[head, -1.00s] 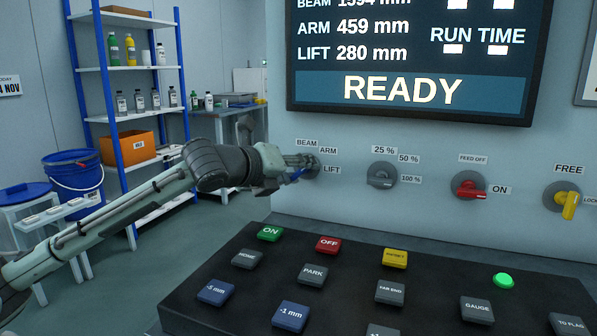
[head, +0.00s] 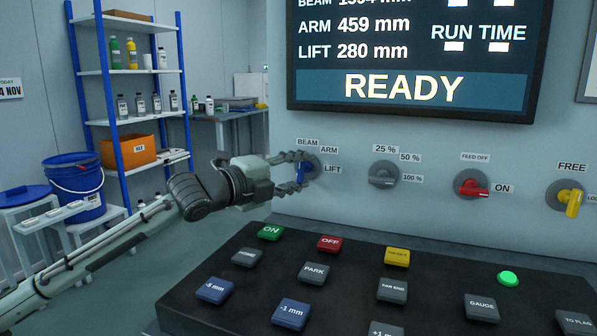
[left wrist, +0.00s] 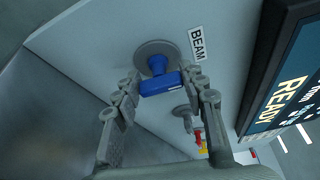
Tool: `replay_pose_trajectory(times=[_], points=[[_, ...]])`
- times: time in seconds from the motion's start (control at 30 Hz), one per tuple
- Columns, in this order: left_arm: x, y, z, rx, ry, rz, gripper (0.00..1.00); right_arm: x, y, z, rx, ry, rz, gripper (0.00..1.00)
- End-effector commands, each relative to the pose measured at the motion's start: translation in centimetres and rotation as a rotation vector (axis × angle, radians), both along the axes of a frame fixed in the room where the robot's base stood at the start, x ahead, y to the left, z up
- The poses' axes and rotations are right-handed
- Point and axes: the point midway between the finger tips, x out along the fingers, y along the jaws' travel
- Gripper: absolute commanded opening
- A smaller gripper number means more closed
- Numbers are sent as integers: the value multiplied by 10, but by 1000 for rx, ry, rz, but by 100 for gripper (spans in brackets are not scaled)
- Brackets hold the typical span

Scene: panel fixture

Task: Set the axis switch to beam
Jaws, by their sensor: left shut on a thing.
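The axis switch is a blue handle (head: 301,172) on a round grey dial on the panel wall, with BEAM (head: 307,142), ARM (head: 329,149) and LIFT (head: 332,168) labels around it. My left gripper (head: 299,166) is at the switch, its fingers on either side of the blue handle and shut on it. In the left wrist view the handle (left wrist: 160,84) lies between the fingertips (left wrist: 163,87), and a pale mark shows on its end towards the BEAM label (left wrist: 198,44). The fingers partly cover the dial in the head view. My right gripper is not in view.
To the right are a grey percent knob (head: 383,175), a red feed knob (head: 472,186) and a yellow knob (head: 573,202). A black button console (head: 235,290) stands below, in front of the panel. A display (head: 410,60) reading READY hangs above.

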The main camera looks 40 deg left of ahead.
Motion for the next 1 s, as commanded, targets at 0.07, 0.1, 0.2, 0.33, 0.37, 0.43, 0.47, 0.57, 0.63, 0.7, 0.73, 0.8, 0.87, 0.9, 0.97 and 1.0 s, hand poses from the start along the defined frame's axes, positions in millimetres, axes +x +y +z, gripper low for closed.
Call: replay_pose_trajectory(times=[0.07, 0.1, 0.2, 0.33, 0.37, 0.43, 0.47, 0.57, 0.63, 0.7, 0.73, 0.8, 0.87, 0.9, 0.97, 1.0], points=[[0, 0, -1, -49, -10, 0, 12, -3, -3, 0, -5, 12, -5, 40], [0, 0, -1, -70, -15, 0, 13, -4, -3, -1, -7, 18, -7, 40], [0, 0, -1, -117, -26, 0, 12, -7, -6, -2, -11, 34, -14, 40], [0, 0, -1, -158, -37, 0, 12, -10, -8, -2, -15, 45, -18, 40], [0, 0, -1, -165, -39, 0, 12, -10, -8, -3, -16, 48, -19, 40], [0, 0, -1, -177, -42, 0, 12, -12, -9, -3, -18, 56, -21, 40], [0, 0, -1, -181, -43, 0, 12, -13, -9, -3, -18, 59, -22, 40], [0, 0, -1, -189, -45, 0, 12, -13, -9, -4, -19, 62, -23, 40], [0, 0, -1, -192, -46, 0, 12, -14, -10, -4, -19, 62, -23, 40], [0, 0, -1, -193, -45, 0, 12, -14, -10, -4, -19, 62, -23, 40], [0, 0, -1, -193, -45, 0, 12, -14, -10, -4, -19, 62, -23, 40], [0, 0, -1, -193, -45, 0, 12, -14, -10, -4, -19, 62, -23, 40], [0, 0, -1, -193, -45, 0, 12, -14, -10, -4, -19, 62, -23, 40], [0, 0, -1, -192, -46, 0, 12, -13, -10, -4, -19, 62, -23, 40], [0, 0, -1, -192, -46, 0, 44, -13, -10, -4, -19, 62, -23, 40], [0, 0, -1, -192, -46, 0, 49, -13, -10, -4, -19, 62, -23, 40]])
